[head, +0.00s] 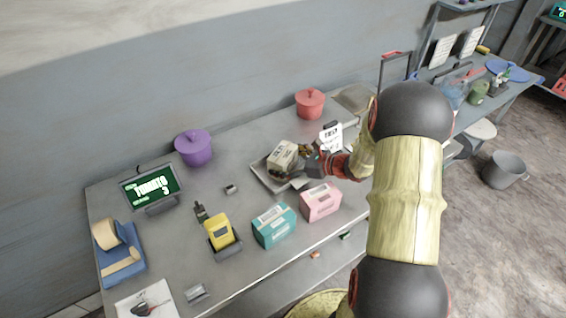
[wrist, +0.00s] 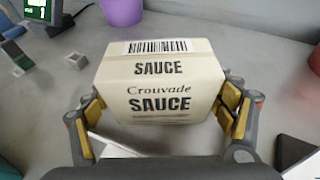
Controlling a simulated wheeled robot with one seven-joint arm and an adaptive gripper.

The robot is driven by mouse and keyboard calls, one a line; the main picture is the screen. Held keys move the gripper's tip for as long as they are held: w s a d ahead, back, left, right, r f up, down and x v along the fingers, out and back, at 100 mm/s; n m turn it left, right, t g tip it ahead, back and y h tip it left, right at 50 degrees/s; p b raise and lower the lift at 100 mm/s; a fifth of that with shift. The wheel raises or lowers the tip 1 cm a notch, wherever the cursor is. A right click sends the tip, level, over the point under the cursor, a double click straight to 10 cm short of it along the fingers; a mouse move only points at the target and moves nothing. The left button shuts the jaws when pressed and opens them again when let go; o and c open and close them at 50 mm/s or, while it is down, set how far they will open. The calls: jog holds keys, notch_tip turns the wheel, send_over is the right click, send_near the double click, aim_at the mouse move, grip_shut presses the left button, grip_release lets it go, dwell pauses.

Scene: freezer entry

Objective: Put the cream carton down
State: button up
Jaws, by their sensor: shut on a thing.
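The cream carton (head: 284,154), a box printed "Crouvade SAUCE" with a barcode on top, shows large in the wrist view (wrist: 160,85). My gripper (wrist: 161,108) is shut on it, with yellow-padded fingers at its left and right sides. In the head view my gripper (head: 299,169) reaches in from the right, over a shallow grey metal tray (head: 262,177). The carton appears above the tray; I cannot tell whether it touches it. My gripper and the carton hide much of the tray.
A red pot (head: 310,104) and a purple pot (head: 193,148) stand along the wall. A pink box (head: 321,202), a teal box (head: 274,226) and a yellow device in a cradle (head: 220,233) are near the front. A display (head: 151,187) stands left. Bare tabletop lies between the purple pot and tray.

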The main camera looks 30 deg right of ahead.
jog(key=shift+r, duration=0.15)
jog(key=o, duration=1.7)
jog(key=shift+f, duration=0.2)
